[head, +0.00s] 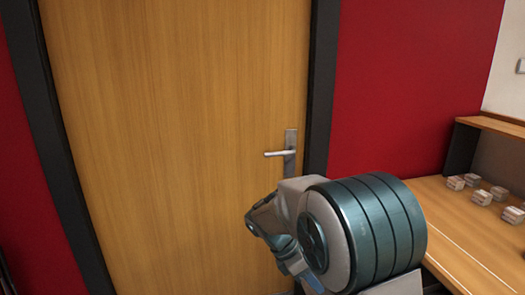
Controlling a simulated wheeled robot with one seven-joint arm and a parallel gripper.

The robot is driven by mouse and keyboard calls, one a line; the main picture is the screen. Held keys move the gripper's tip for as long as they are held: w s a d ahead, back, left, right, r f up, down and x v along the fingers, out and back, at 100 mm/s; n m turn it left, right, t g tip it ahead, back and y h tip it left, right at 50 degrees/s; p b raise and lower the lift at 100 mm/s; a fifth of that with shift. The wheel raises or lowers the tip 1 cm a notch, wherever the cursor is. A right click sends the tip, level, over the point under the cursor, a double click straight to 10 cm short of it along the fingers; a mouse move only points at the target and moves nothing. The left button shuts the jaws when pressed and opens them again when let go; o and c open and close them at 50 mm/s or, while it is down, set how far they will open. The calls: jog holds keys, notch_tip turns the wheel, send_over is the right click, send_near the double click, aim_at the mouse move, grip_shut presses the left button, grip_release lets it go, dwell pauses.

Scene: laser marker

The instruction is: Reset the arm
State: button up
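My arm shows at the lower right of the head view, a grey and dark teal link with a large ribbed cylinder. It is raised in front of the door and beside the table. The end of my arm points down and left, and my gripper's fingers cannot be made out, so whether they are open or shut is hidden. No held object shows.
A closed wooden door (180,130) with a metal handle (280,153) and dark frame fills the left and middle. Red walls flank it. At right, a wooden table (450,235) with a raised shelf (490,126) holds several small blocks (481,197).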

jog(key=s+d+r+m+t+y+p, duration=0.1)
jog(key=s+r+m+t+y, duration=0.1)
jog(key=s+m, duration=0.7)
jog(key=s+d+r+m+t+y+p, duration=0.1)
jog(key=s+r+m+t+y, duration=0.1)
jog(key=s+r+m+y, duration=0.3)
jog(key=s+m, duration=0.3)
jog(key=m, duration=0.3)
jog(key=shift+s+d+r+m, duration=0.3)
jog(key=shift+s+d+r, duration=0.05)
jog(key=shift+s+r, duration=0.05)
jog(key=shift+d, duration=0.15)
